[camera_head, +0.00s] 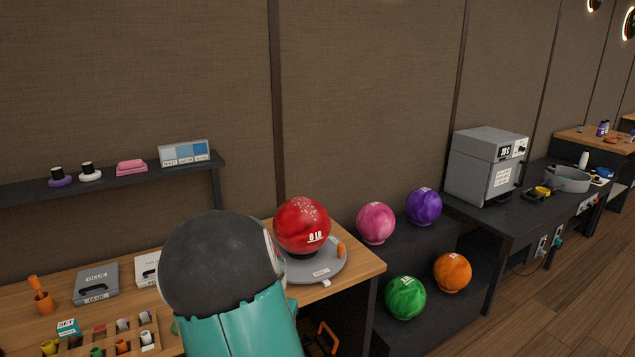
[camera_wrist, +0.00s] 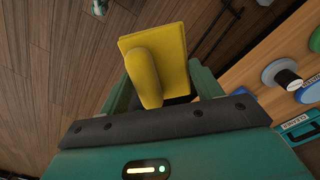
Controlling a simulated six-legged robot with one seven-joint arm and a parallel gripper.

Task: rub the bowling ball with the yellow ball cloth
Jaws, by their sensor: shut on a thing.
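The red bowling ball (camera_head: 302,226), with white marks on it, rests on a round grey stand (camera_head: 328,266) at the right end of the wooden bench. The yellow ball cloth (camera_wrist: 158,62) is a thick pad with a rounded ridge. My gripper (camera_wrist: 160,85) is shut on the cloth, which sticks out past the fingers in the wrist view. In the head view my own arm hides the gripper and the cloth. The bowling ball is not seen in the wrist view.
Pink (camera_head: 376,223), purple (camera_head: 424,207), green (camera_head: 406,298) and orange (camera_head: 453,271) balls sit on a dark stepped rack right of the bench. Small tools and cases (camera_head: 97,283) lie on the bench's left. A dark shelf (camera_head: 120,176) hangs above.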

